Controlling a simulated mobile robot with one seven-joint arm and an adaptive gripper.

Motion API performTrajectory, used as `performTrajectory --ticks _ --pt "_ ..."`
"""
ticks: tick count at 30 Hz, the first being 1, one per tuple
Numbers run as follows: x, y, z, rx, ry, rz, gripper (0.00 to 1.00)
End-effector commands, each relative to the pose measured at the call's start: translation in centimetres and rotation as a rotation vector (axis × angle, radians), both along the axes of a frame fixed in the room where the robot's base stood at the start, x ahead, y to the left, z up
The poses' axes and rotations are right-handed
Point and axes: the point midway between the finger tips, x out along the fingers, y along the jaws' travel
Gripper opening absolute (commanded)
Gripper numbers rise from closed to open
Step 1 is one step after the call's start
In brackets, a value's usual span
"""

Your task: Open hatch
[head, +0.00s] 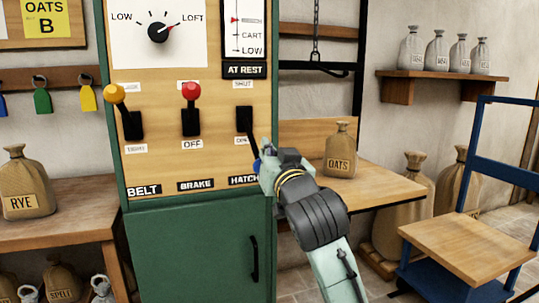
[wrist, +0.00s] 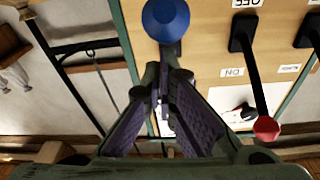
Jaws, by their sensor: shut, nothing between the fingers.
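The hatch lever (head: 251,139) is on the right of the control panel, above the HATCH label. Its handle slants down from its black slot, past the OPEN label and away from the SHUT label above. Its blue knob (head: 256,165) is mostly hidden by my gripper (head: 263,168) in the head view. In the wrist view, which is upside down, the blue knob (wrist: 166,18) shows whole, just beyond the fingertips. My gripper (wrist: 165,78) is shut and empty there, with the knob outside its fingers. I cannot tell whether they touch.
The red brake lever (head: 191,92) and yellow belt lever (head: 115,94) point up, left of the hatch lever. A dial (head: 158,32) points to LOFT. An AT REST sign (head: 245,70) sits below a gauge. An oats sack (head: 340,150) stands on the bench at right.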

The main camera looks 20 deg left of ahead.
Motion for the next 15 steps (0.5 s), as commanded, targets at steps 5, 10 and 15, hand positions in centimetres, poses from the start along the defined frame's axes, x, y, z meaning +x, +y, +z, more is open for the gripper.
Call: performTrajectory --ticks 5,10,15 --pt "0.23 0.12 -1.01 0.001 0.003 0.000 0.00" --pt "0.34 0.21 -1.36 -0.002 0.006 0.000 0.00" --pt "0.40 0.29 -1.56 -0.004 0.010 0.002 0.00"
